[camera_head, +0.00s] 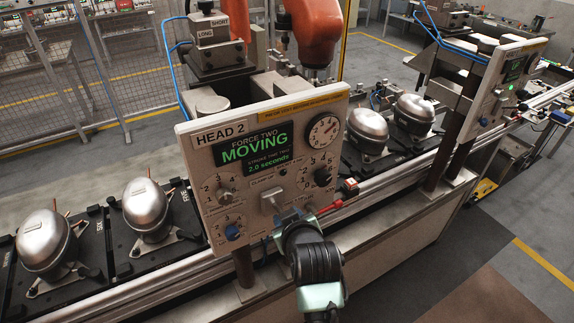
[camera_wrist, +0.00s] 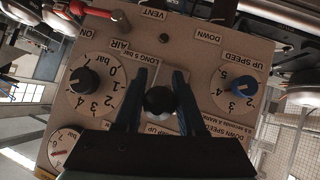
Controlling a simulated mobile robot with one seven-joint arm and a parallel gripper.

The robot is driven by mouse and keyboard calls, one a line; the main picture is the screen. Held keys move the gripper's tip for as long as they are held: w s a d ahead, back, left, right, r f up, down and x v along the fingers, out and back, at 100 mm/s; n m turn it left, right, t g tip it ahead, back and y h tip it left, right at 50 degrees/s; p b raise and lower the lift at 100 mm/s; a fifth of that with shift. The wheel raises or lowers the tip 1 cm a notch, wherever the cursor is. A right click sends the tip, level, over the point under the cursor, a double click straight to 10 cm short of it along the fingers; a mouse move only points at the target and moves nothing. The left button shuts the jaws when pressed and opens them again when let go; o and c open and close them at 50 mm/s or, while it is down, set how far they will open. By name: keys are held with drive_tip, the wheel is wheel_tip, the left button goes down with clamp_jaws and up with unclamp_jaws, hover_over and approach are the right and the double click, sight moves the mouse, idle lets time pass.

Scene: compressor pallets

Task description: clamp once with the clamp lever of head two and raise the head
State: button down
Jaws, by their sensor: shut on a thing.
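The head two panel (camera_head: 205,160) faces me, labelled HEAD 2. Its green display (camera_head: 254,147) reads FORCE TWO, MOVING, with 2.0 seconds below. My gripper (camera_head: 284,214) is at the panel's lower middle and hides part of the lever there. In the wrist view the panel (camera_wrist: 205,40) appears upside down. There my gripper (camera_wrist: 160,76) has its two blue fingers on either side of the dark round knob of the clamp lever (camera_wrist: 160,100), shut on it. A label partly reading UP shows beside the knob, partly hidden by my gripper.
Knobs flank the lever: a black one (camera_wrist: 84,80) and a blue one (camera_wrist: 244,85). A red-handled lever (camera_head: 331,207) sticks out right of my gripper. A round gauge (camera_head: 323,130) is above. Silver compressors (camera_head: 147,208) stand on black pallets along the conveyor. A second panel (camera_head: 497,85) stands at right.

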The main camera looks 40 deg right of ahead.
drive_tip(key=shift+r+g+y+p, duration=0.45)
drive_tip(key=shift+g+p, duration=0.45)
drive_tip(key=shift+p, duration=0.65)
drive_tip(key=c, duration=0.5)
unclamp_jaws()
drive_tip(key=shift+w, duration=0.1)
drive_tip(key=shift+r, duration=0.1)
drive_tip(key=b+v, duration=0.3)
drive_tip(key=v, duration=0.9)
drive_tip(key=shift+a+r, duration=0.25)
drive_tip(key=shift+r, duration=0.05)
